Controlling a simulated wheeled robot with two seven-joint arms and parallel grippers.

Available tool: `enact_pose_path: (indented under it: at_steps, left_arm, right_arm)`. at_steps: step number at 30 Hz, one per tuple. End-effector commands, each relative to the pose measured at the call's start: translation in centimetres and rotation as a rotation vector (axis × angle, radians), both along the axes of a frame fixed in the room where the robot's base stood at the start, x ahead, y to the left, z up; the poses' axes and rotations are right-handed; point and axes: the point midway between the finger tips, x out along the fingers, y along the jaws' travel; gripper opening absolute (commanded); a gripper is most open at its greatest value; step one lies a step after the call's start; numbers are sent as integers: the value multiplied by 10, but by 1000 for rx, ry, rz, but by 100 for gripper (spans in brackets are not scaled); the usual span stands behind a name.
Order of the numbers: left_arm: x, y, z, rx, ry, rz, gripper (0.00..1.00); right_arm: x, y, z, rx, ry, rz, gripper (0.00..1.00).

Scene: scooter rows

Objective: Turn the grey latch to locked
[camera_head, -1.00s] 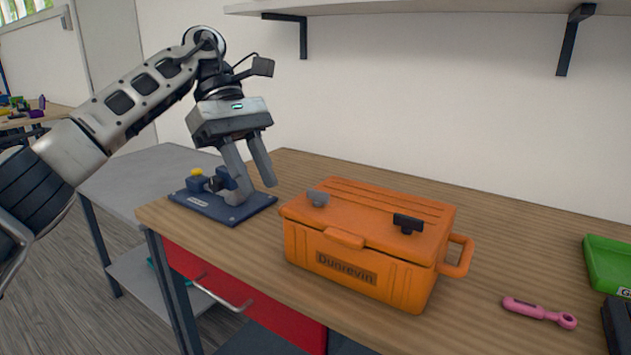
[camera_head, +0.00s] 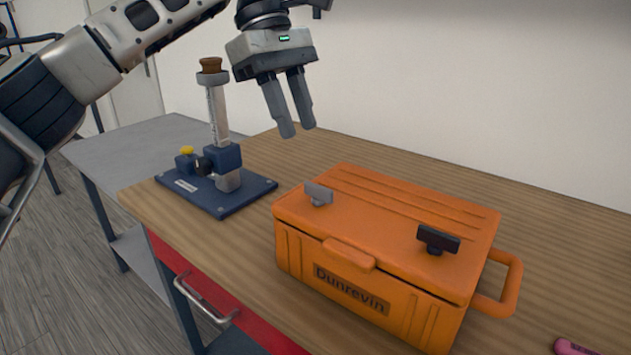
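The grey latch (camera_head: 318,193) is a small T-shaped knob on the left part of the lid of the orange case (camera_head: 352,207). A matching black latch (camera_head: 438,239) sits on the right part of the lid. My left gripper (camera_head: 297,132) points down above and slightly behind the grey latch, apart from it. Its two fingers have a narrow gap between them and hold nothing. My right gripper is not in view.
A blue stand (camera_head: 219,196) with an upright post and a brown top stands left of the case. A pink tool (camera_head: 573,347) lies at the lower right edge. The wooden table (camera_head: 540,240) is clear behind the case.

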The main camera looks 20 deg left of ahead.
Motion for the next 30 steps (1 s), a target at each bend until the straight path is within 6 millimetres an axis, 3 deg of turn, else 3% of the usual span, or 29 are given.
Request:
enact_pose_path:
  at_steps: [6,12,18,26,29,30]
  left_arm:
    - [-7,-16,-45,0,3,0,29]
    - [-10,-28,-72,-2,2,0,29]
    - [-12,-32,-83,-2,1,1,29]
    - [-12,-33,-83,-2,0,1,29]
    - [-12,-33,-83,-2,0,1,4]
    - [-12,-33,-83,-2,0,1,0]
  right_arm:
    - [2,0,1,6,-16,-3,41]
    - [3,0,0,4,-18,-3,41]
    - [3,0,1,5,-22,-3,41]
    - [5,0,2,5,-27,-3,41]
    - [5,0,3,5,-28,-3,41]
    - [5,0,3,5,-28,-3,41]
